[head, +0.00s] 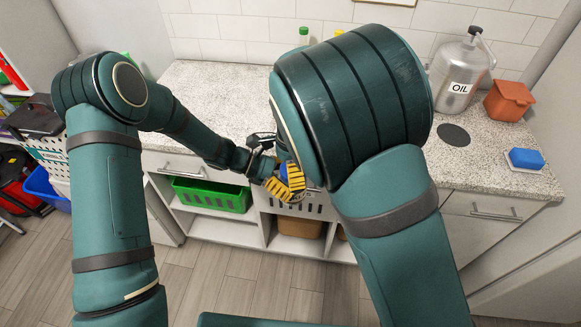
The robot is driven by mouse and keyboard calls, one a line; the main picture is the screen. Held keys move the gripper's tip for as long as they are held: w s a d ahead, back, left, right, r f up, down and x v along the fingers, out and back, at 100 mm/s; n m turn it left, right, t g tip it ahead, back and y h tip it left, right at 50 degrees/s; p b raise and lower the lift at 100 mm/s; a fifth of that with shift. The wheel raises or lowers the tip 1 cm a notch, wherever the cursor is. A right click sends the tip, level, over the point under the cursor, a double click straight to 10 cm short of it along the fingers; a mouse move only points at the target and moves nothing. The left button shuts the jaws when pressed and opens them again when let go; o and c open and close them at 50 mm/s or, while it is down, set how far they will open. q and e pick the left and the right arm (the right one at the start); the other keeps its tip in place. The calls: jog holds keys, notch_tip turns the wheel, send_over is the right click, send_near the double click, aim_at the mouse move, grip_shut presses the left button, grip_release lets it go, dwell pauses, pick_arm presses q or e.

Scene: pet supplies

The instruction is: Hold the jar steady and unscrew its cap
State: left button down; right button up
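A small blue piece (284,168) shows at the counter's front edge, beside yellow-and-black striped fingers. It may be part of the jar or its cap; I cannot tell which. My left arm reaches in from the left, and my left gripper (288,184) appears to end in these striped fingers, touching or close to the blue piece. Whether they are closed on it is not clear. My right arm's large link covers the area just to the right, and my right gripper is hidden behind it. No whole jar is visible.
The speckled counter (215,90) runs along the tiled wall. An oil can (460,75), a terracotta-coloured container (508,100) and a blue block (525,159) stand on its right part. A green basket (211,195) sits on the shelf below. The counter's left part is mostly clear.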

jog(key=shift+r, duration=0.1)
jog(key=shift+s+r, duration=0.1)
jog(key=shift+r, duration=2.1)
jog(key=shift+d+r+n, duration=0.2)
jog(key=shift+r+n, duration=0.35)
jog(key=shift+n, duration=0.45)
jog(key=shift+d+r+n, duration=0.25)
jog(key=shift+r+n, duration=0.85)
jog(key=shift+n, duration=0.1)
jog(key=shift+a+f, duration=0.1)
jog(key=shift+f, duration=3.8)
jog(key=c, duration=1.3)
jog(key=o, duration=1.3)
